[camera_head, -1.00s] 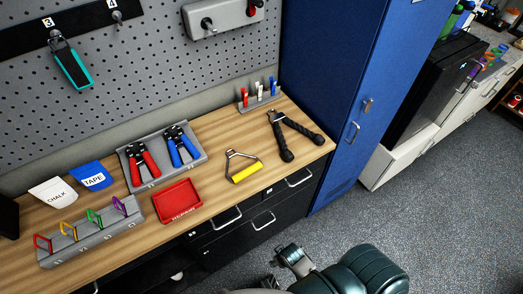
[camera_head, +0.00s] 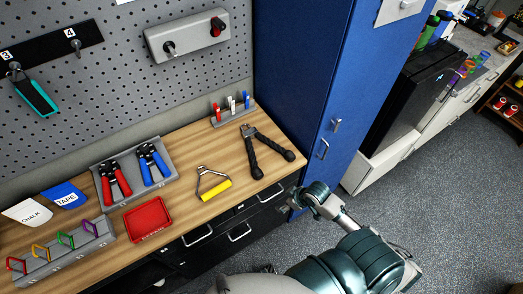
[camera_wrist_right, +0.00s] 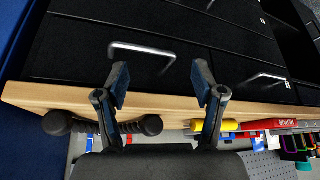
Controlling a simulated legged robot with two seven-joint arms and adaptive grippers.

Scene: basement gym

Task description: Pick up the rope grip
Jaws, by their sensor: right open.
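The rope grip (camera_head: 251,152) is a black V-shaped rope with a metal joint at its top and two knobbed ends. It lies on the wooden bench top near the right end, knobs toward the front edge. In the right wrist view its knobs (camera_wrist_right: 57,122) show at the lower left, partly behind one finger. My right gripper (camera_head: 298,206) is in front of the bench, below and right of the rope grip and apart from it. In the right wrist view its two fingers (camera_wrist_right: 160,84) are spread with nothing between them. My left gripper is not in view.
A yellow-handled metal grip (camera_head: 216,189) lies left of the rope grip. A red tray (camera_head: 147,240) sits further left. A small holder with markers (camera_head: 232,119) stands behind. The blue locker (camera_head: 302,75) stands right of the bench. Drawer handles (camera_head: 240,232) stick out below the bench edge.

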